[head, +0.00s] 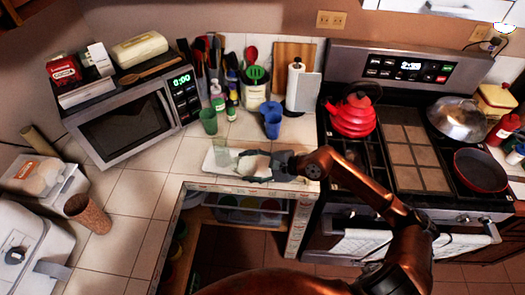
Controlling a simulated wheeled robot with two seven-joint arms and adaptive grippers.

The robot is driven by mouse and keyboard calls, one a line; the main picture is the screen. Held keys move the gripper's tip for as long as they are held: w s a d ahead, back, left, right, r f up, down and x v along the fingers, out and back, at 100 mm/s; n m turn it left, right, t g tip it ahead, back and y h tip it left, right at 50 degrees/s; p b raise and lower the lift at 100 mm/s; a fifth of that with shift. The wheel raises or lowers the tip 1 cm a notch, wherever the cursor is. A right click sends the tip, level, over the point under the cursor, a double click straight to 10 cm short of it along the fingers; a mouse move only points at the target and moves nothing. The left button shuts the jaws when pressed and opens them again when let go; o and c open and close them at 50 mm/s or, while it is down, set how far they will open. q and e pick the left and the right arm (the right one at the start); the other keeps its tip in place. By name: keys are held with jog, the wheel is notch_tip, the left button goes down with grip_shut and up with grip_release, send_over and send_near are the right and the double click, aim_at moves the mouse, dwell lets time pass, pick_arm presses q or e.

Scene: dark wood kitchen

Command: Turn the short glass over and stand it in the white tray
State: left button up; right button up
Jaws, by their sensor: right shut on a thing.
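The white tray (209,166) lies on the tiled counter near its front edge. A clear greenish glass (221,152) stands at the tray's left side, apart from my gripper. My right gripper (252,170) reaches in from the right, low over the tray's middle and right part. It is shut on a small pale, see-through thing (253,160), which looks like the short glass. The fingers and wrist hide part of it, and I cannot tell which way its mouth faces or whether it touches the tray. My left gripper is not in view.
A green cup (209,121) and a blue cup (272,124) stand behind the tray. Bottles and a utensil crock (256,96) are further back. A microwave (133,115) stands left, the stove right. Counter tiles left of the tray are clear.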

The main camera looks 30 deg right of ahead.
jog(key=w+d+r+m+t+h+b, duration=0.25)
jog(key=d+r+m+t, duration=0.2)
jog(key=d, duration=0.25)
jog(key=shift+n+h, duration=0.35)
jog(key=shift+n, duration=0.1)
jog(key=shift+s+f+b, duration=0.15)
jog(key=shift+f+b, duration=0.4)
jog(key=shift+f, duration=0.6)
jog(key=shift+s+f+b, duration=0.2)
jog(key=shift+f+b, duration=0.4)
jog(key=shift+f, duration=0.6)
jog(key=shift+s+f+b, duration=0.15)
jog(key=shift+f+b, duration=0.4)
jog(key=shift+f, duration=0.6)
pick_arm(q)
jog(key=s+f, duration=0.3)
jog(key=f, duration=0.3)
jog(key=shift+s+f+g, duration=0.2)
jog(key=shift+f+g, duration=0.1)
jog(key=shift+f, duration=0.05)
pick_arm(e)
jog(key=o, duration=1.8)
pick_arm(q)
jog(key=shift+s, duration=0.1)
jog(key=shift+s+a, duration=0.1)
